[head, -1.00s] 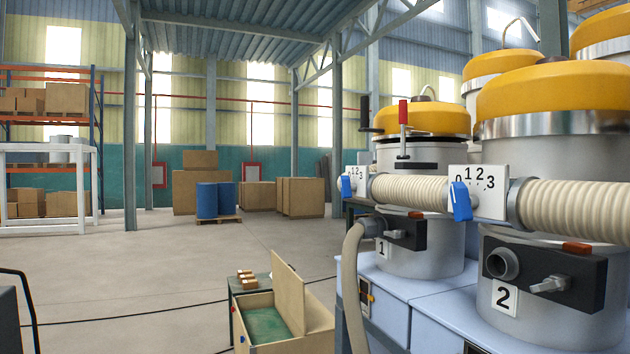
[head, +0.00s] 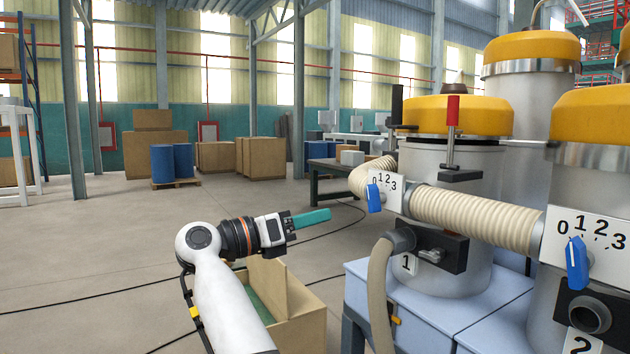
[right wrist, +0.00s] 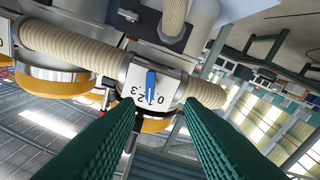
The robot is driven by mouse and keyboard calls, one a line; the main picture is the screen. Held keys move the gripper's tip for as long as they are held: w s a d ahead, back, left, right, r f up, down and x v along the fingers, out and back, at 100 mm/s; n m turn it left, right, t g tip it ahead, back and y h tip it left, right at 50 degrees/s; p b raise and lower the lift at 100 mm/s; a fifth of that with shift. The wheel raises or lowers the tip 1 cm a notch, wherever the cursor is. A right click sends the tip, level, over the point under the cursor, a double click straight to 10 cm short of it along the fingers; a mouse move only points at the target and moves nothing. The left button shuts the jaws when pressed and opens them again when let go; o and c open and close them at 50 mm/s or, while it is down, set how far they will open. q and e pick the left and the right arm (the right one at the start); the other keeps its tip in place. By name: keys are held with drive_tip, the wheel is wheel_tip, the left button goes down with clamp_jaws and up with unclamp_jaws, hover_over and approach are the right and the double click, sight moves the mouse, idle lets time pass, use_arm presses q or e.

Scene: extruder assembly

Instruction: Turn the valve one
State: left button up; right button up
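Valve one has a blue handle (head: 374,198) on a white dial plate (head: 392,192) marked 0 to 3. It sits on the ribbed pipe by the machine labelled 1 (head: 408,263), and its handle points up near the 0. My right gripper (head: 312,218) is left of this valve in the head view, apart from it, its green fingers pointing right. In the right wrist view both fingers are spread and empty, with a blue handle (right wrist: 151,87) on an upside-down dial ahead between them. My left gripper is out of view.
Valve two's blue handle (head: 577,262) is on the right pipe. A grey hose (head: 380,290) hangs below valve one. An open wooden box (head: 300,320) with a green inside stands beneath my right arm.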

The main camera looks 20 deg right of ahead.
wheel_tip(320, 180, up, 2)
drive_tip(key=m+y+p, duration=0.1)
drive_tip(key=p, duration=0.2)
approach(369, 199)
drive_tip(key=d, duration=0.1)
drive_tip(key=d+p, duration=0.1)
drive_tip(key=d, duration=0.1)
drive_tip(key=d+p, duration=0.1)
drive_tip(key=d, duration=0.2)
drive_tip(key=d+p, duration=0.2)
drive_tip(key=shift+w+d+r, duration=0.2)
drive_tip(key=shift+w+d, duration=0.1)
drive_tip(key=shift+w, duration=0.1)
drive_tip(key=shift+d+f, duration=0.1)
drive_tip(key=shift+d, duration=0.35)
